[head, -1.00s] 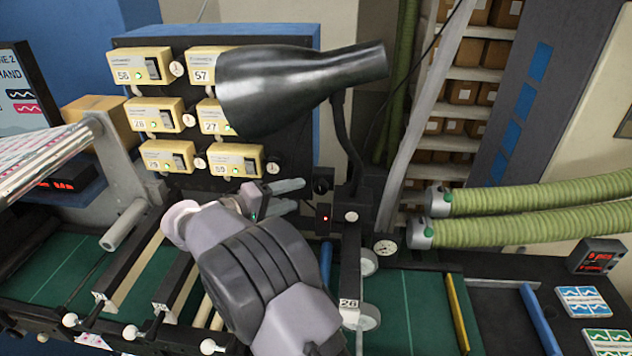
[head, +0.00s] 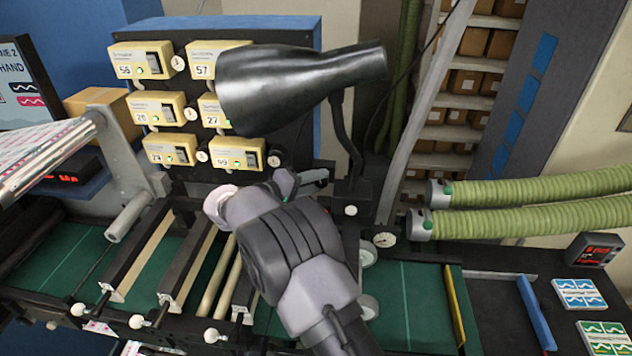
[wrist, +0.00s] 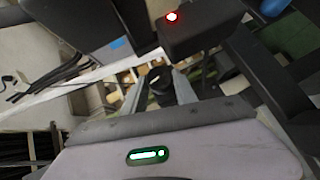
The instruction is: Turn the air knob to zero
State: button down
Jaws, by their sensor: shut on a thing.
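The air knob (wrist: 159,84) is a small dark knob, seen in the wrist view between the two grey fingers of my gripper (wrist: 160,88). The fingers touch it from both sides and are shut on it. In the head view my gripper (head: 318,176) reaches to the right, its fingertips beside the black post. There the knob is mostly hidden by the fingers, and its pointer or scale cannot be read.
A black box with a lit red lamp (wrist: 190,32) is close above the fingers in the wrist view. A black lamp-like hood (head: 290,88) hangs above my arm. A round gauge (head: 385,240) and green hoses (head: 530,205) are at the right. Yellow switch boxes (head: 172,149) stand behind.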

jog(key=shift+f+n+h+b, duration=0.3)
jog(key=shift+f+h+b, duration=0.15)
jog(key=shift+b, duration=0.6)
jog(key=shift+f+n+t+h+b, duration=0.3)
jog(key=shift+n+t+h+b, duration=0.2)
jog(key=shift+b, duration=0.55)
jog(key=shift+n+h+b, duration=0.25)
jog(key=shift+n+b, duration=0.15)
jog(key=shift+b, duration=0.3)
jog(key=shift+r+n+t+h+b, duration=0.3)
jog(key=shift+r+n+t+b, duration=0.1)
jog(key=shift+t, duration=0.1)
jog(key=c, duration=1.1)
grip_release()
jog(key=shift+c, duration=0.2)
jog(key=shift+o, duration=0.7)
jog(key=shift+w+d, duration=0.2)
